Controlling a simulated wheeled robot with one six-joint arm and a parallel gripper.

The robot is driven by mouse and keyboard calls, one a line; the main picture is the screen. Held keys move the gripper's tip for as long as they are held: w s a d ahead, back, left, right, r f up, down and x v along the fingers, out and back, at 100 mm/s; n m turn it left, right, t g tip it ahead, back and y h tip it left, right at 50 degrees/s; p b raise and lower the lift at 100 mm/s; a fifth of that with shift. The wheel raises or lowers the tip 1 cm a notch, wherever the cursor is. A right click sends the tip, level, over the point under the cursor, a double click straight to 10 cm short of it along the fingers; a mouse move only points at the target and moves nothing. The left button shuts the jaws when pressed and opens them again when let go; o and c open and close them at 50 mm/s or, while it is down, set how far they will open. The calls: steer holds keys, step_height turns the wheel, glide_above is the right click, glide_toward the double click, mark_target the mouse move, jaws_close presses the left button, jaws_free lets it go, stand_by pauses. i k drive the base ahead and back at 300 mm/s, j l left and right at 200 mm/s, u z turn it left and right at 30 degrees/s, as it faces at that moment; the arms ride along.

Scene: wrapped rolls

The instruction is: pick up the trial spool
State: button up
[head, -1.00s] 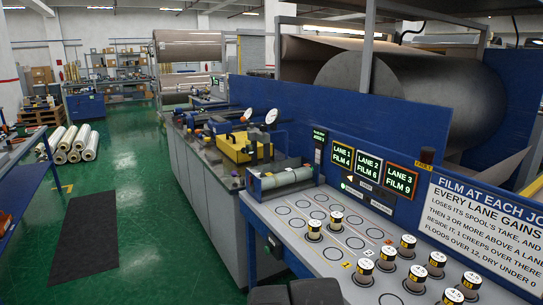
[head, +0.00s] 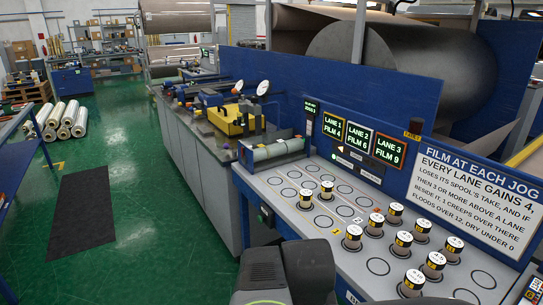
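Several small spools with white tops and dark, yellow-marked bodies stand upright on the light grey bench panel (head: 277,201) in the head view. Two stand apart at the back left, a rear spool (head: 327,191) and a front spool (head: 305,201). The others form a group to the right, including one spool (head: 352,238) at its left and another spool (head: 434,263) nearer the front. I cannot tell which is the trial spool. Dark rounded parts of my arm show at the bottom centre, left of the group. My gripper's fingertips are not visible.
Three lane screens (head: 359,138) read film 4, 6 and 9 on the blue back wall. A white rules sign (head: 477,206) stands at the right. A grey-green roller (head: 277,150) lies at the panel's far end. Empty ringed places lie left of the spools.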

mark_target(305, 196)
steer(key=i+l+u, duration=0.1)
steer(key=i+u, duration=0.15)
steer(key=i, duration=0.95)
